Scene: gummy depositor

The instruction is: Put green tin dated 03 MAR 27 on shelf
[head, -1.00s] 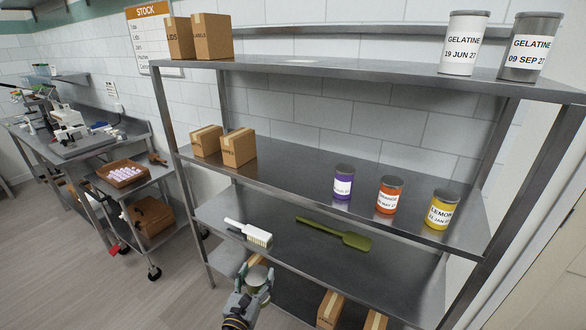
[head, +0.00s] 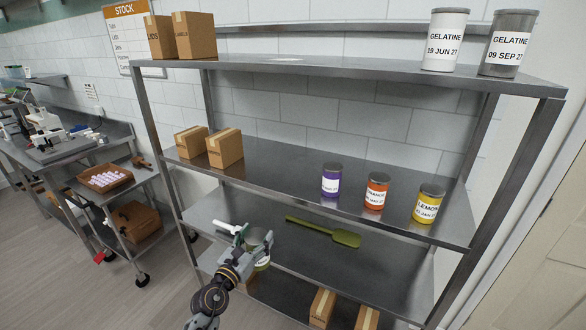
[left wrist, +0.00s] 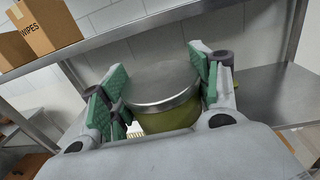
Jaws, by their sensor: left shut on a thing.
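My left gripper (head: 254,247) is shut on a green tin (head: 262,264) with a grey metal lid. In the left wrist view the green tin (left wrist: 168,112) sits upright between green-padded fingers. Its date cannot be read. In the head view the tin is at the height of the lower shelf, below the middle shelf (head: 275,165) of the steel rack. On that middle shelf stand a purple tin (head: 331,180), an orange tin (head: 376,191) and a yellow lemon tin (head: 428,204). My right gripper is not in view.
Two cartons (head: 225,148) stand at the middle shelf's left; bare shelf lies between them and the purple tin. A white brush (head: 228,228) and an olive spatula (head: 325,232) lie on the shelf below. A white gelatine tin (head: 443,40) and a grey one (head: 507,43) stand on top.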

